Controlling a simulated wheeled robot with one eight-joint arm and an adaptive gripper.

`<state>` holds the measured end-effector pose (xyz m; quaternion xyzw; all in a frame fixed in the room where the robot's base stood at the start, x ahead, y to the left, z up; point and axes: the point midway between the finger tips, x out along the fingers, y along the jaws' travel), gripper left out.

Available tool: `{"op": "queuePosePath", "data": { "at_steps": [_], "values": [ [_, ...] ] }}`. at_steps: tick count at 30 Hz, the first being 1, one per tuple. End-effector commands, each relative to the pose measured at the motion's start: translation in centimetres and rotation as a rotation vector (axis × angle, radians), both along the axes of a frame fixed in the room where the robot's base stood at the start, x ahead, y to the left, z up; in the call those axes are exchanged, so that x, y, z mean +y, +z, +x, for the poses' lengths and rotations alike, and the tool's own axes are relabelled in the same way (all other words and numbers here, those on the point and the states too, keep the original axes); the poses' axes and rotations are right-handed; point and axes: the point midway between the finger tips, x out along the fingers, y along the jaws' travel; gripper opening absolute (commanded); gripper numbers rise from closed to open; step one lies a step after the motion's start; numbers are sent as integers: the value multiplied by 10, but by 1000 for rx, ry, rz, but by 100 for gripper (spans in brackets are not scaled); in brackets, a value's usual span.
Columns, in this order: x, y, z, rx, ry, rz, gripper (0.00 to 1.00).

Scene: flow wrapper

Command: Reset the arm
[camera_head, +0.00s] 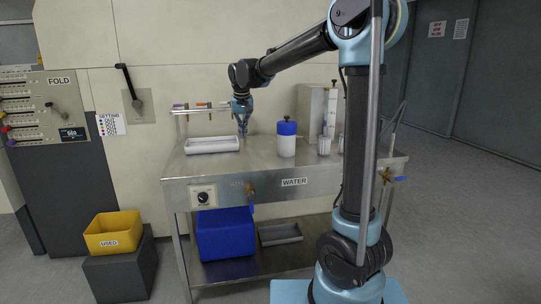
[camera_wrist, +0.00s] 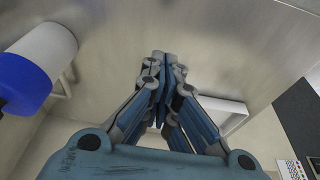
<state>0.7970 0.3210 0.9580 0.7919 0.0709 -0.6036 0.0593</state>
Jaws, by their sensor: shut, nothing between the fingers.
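My gripper (camera_head: 243,128) points straight down above the steel table (camera_head: 255,166) in the head view. It hangs between a white tray (camera_head: 212,145) on its left and a white bottle with a blue top (camera_head: 287,140) on its right. In the wrist view my gripper (camera_wrist: 159,62) has its blue fingers together, with nothing between them. The bottle also shows at the left edge of the wrist view (camera_wrist: 45,52). My arm is stretched out to the left from its upright column.
A grey box (camera_head: 318,108) and white containers (camera_head: 324,145) stand on the right of the table. A blue bin (camera_head: 225,233) and a grey tray (camera_head: 281,234) are on the lower shelf. A yellow bin marked USED (camera_head: 113,233) and a FOLD panel (camera_head: 45,108) are at the left.

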Motion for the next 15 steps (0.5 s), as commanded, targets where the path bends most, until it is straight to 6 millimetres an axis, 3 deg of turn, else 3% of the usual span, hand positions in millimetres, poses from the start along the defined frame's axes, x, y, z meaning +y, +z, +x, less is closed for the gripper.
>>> {"op": "queuePosePath", "data": {
  "at_steps": [1, 6, 15],
  "values": [
    [-20, 1, -9, 3, -9, -1, 0],
    [-76, 0, -42, 12, -27, -5, 0],
    [-162, -15, -108, 27, -60, -10, 0]
  ]
}}
